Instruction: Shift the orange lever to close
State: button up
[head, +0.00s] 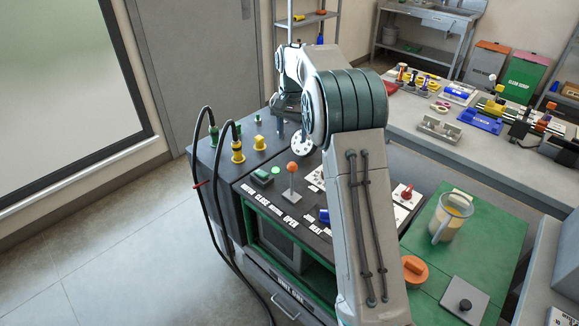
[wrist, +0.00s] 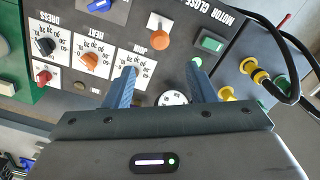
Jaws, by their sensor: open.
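The orange lever has a round orange knob (head: 292,167) on a thin grey stem and stands nearly upright on the dark control panel. White lettering with CLOSE and OPEN runs along the panel's front edge before it. In the wrist view the orange knob (wrist: 160,40) shows just beyond my fingertips, roughly between their lines. My gripper (wrist: 162,76) is open, with two blue fingers apart and nothing between them. It hangs over the panel and does not touch the lever as far as I can see. In the head view my arm mostly hides the gripper.
A green button box (head: 262,176) sits left of the lever. Yellow connectors (head: 237,150) with black cables stand at the panel's left. Several dials (wrist: 90,61) lie on the other side. A jug (head: 452,217) stands on the green top at right.

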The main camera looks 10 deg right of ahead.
aim_at(292, 163)
notch_tip(292, 163, down, 14)
jog(key=shift+r+p, duration=0.25)
jog(key=shift+p, duration=0.7)
